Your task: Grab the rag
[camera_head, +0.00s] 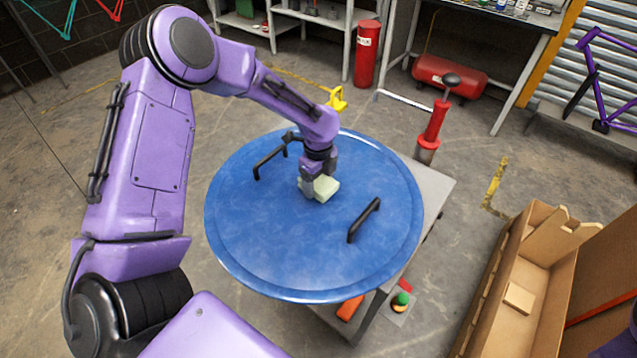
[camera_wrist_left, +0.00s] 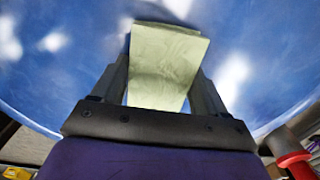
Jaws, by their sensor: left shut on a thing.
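The rag (camera_head: 326,187) is a pale green folded cloth near the middle of a round blue tray (camera_head: 270,250) with two black handles. My left gripper (camera_head: 311,186) points down over the tray and is shut on the rag. In the left wrist view the rag (camera_wrist_left: 165,65) sits between the two fingers of the gripper (camera_wrist_left: 162,95), with the blue surface behind it. I cannot tell whether the rag still touches the tray. My right gripper is not in view.
The tray lies on a grey cart (camera_head: 433,185). A red hand pump (camera_head: 434,130) stands at the cart's far right corner. An open cardboard box (camera_head: 535,270) is at the right. A red cylinder (camera_head: 366,55) and red tank (camera_head: 448,76) are behind. Floor between cart and box is clear.

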